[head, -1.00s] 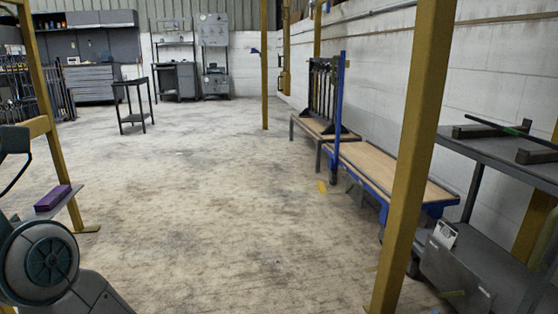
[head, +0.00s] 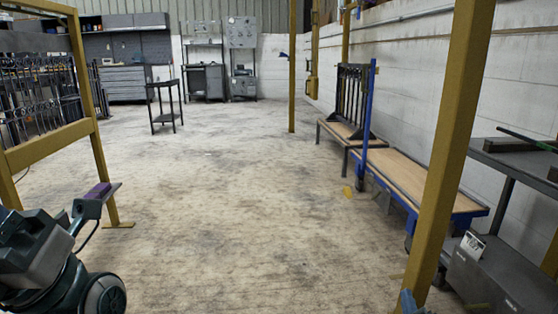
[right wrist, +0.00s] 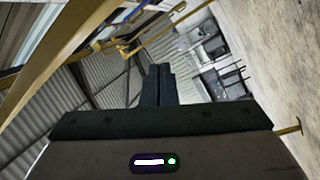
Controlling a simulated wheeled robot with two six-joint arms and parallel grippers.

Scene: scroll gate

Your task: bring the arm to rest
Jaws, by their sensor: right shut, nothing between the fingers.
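My right gripper (right wrist: 157,86) shows in the right wrist view with its dark fingers shut together and nothing between them. In the head view only a small bluish part of it (head: 408,300) shows at the bottom edge, in front of the right yellow post's foot. My left arm's dark teal links fill the lower left corner of the head view. I cannot make out the left gripper's fingers.
Yellow posts stand left (head: 92,120) and right (head: 455,130). A purple block (head: 98,190) lies near the left post, partly behind my arm. A wood-topped cart (head: 415,178) and grey shelf cart (head: 515,165) line the right wall. The middle floor (head: 240,210) is clear.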

